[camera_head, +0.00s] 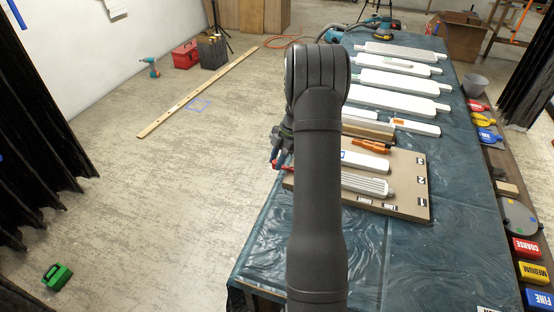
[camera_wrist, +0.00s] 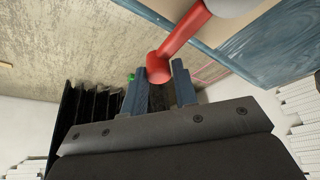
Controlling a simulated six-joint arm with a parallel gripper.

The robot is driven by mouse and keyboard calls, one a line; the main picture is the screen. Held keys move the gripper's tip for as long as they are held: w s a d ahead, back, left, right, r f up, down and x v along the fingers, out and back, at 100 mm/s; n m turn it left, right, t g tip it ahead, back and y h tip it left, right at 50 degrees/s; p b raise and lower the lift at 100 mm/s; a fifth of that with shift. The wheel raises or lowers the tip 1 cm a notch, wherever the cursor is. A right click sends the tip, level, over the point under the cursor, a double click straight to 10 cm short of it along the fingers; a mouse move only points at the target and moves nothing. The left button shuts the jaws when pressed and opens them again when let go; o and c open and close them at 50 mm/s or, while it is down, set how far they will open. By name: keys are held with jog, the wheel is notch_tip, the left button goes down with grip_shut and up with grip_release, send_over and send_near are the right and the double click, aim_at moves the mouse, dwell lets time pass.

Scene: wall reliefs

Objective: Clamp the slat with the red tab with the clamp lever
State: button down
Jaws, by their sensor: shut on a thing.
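The clamp lever (camera_wrist: 185,35) is a red bar with a round red knob, in the upper middle of the wrist view. My gripper (camera_wrist: 160,78) has its two dark fingers on either side of the knob end, shut on it. In the head view my gripper (camera_head: 278,150) is at the left edge of the table, and a bit of the red lever (camera_head: 281,168) shows just below it. White slats lie on the brown board: a smooth one (camera_head: 370,161) and a ribbed one (camera_head: 368,186). My arm hides their left ends. I cannot make out a red tab.
The brown board (camera_head: 415,205) lies on the blue-covered table (camera_head: 370,255). An orange-handled tool (camera_head: 372,146) lies at its back edge. Several pale slats (camera_head: 400,80) lie farther back. Labelled blocks (camera_head: 527,247) line the right side.

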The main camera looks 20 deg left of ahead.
jog(key=shift+d+f, duration=0.1)
jog(key=c, duration=1.2)
grip_release()
jog(key=v, duration=1.7)
jog(key=shift+r, duration=0.3)
jog(key=x, duration=1.7)
jog(key=shift+f, duration=0.25)
jog(key=shift+r, duration=0.1)
